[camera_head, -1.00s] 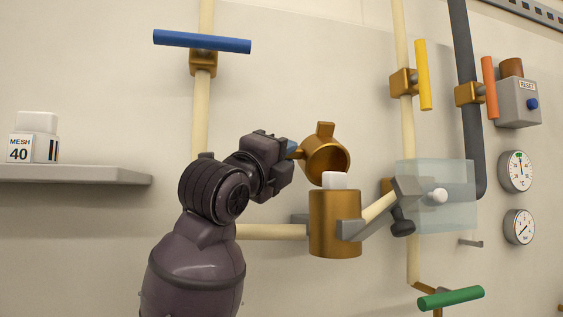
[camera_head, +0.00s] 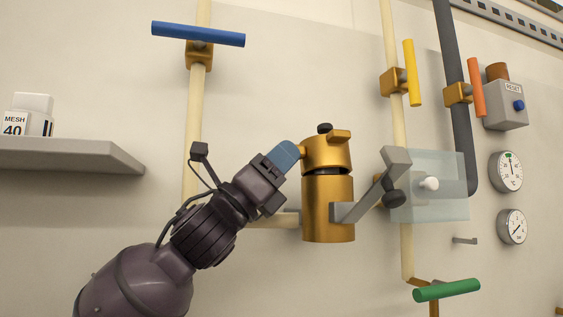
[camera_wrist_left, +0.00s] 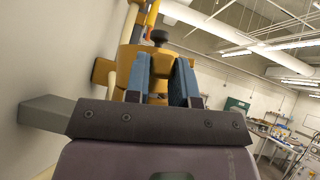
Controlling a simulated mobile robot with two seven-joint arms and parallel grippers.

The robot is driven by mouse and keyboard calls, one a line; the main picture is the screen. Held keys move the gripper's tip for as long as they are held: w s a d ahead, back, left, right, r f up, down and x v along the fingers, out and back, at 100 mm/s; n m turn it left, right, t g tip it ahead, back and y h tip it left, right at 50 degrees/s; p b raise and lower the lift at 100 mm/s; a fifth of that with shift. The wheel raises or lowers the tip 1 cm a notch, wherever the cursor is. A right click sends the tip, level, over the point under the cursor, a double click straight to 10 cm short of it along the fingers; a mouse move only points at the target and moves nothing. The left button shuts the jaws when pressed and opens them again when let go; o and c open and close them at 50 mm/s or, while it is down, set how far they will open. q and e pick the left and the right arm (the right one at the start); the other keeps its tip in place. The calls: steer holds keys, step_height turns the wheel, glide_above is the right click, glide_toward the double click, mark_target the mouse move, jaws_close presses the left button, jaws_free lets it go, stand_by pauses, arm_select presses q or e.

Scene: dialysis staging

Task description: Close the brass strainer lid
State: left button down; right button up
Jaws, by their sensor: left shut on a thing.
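The brass strainer body (camera_head: 328,215) stands upright on the pipe in the middle of the head view. Its brass lid (camera_head: 324,152) sits over the top, nearly level, with a dark gap or band between them. A tab and a dark knob show on the lid. My left gripper (camera_head: 296,151) reaches in from the lower left, its blue fingers at the lid's left side. In the left wrist view the fingers (camera_wrist_left: 160,82) stand on both sides of brass at the lid, shut on it. The strainer's inside is hidden. My right gripper is not in view.
A grey lever (camera_head: 372,190) with a dark knob slants up from the strainer's right side, in front of a clear panel (camera_head: 450,195). Blue (camera_head: 198,33), yellow (camera_head: 411,73), orange (camera_head: 476,87) and green (camera_head: 446,290) handles surround it. A shelf (camera_head: 70,155) holds a MESH 40 container.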

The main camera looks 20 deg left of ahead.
arm_select(q)
steer(key=m+g+h, duration=0.1)
steer(key=m, duration=0.1)
steer(key=f+m+g+h, duration=0.1)
steer(key=m+g, duration=0.1)
steer(key=shift+s+d+h+b, duration=0.1)
steer(key=shift+s+h+b, duration=0.05)
steer(key=shift+h+b, duration=0.25)
steer(key=c, duration=1.1)
jaws_free()
steer(key=shift+r, duration=0.1)
steer(key=shift+o, duration=0.7)
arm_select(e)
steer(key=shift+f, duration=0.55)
arm_select(q)
steer(key=b+v, duration=0.2)
steer(key=v, duration=0.8)
steer(key=shift+s+a+f, duration=0.2)
steer(key=shift+a+f, duration=0.05)
steer(key=shift+f, duration=0.05)
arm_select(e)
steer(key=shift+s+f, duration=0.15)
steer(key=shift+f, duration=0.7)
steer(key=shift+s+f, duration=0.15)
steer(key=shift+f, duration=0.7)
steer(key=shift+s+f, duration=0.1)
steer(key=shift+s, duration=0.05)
